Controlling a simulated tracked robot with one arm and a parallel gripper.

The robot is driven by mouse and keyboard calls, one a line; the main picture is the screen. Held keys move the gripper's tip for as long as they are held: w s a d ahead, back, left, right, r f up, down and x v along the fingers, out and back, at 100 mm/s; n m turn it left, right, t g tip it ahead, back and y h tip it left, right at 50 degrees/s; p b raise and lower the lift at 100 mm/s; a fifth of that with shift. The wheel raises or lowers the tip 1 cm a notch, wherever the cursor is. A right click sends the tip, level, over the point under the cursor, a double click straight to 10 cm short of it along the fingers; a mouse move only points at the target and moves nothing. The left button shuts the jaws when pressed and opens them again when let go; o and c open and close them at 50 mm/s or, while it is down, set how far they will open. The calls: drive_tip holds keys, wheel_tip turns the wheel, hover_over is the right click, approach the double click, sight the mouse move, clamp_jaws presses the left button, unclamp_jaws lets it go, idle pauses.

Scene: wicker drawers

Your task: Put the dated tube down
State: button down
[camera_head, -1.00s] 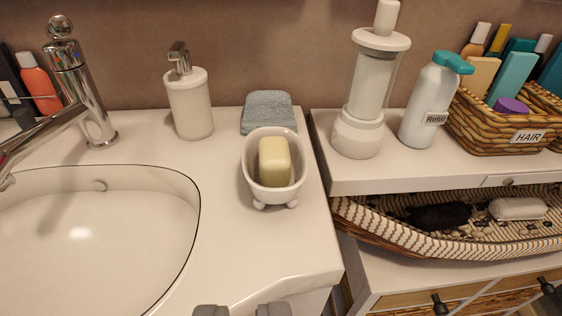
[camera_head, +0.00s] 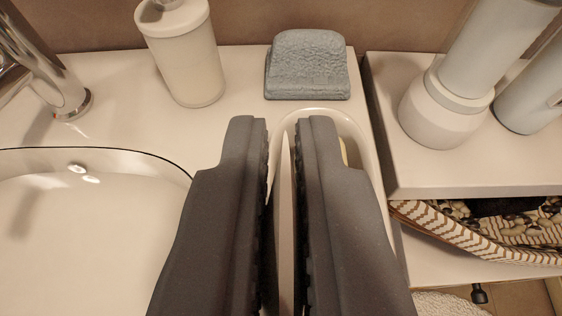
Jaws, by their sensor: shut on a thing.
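My gripper (camera_head: 281,135) is shut on the left wall of the white soap dish (camera_head: 366,145), one dark finger on each side of the pale wall. The dish stands near the right end of the sink counter, and the fingers hide much of it. A sliver of the yellow soap (camera_head: 343,152) shows beside the right finger, inside the dish. I see no tube with a date in this view, and none is in my gripper.
A grey-blue sponge or cloth block (camera_head: 306,66) lies just behind the dish. A white soap dispenser (camera_head: 183,55) stands to the left, beyond the sink basin (camera_head: 80,240).

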wheel_tip(320, 180, down, 5)
drive_tip(key=shift+s+f, duration=0.1)
drive_tip(key=shift+f, duration=0.05)
drive_tip(key=shift+w+f, duration=0.15)
drive_tip(key=shift+w, duration=0.25)
drive_tip(key=c, duration=1.6)
unclamp_jaws()
drive_tip(key=shift+o, duration=0.2)
drive_tip(key=v, duration=1.2)
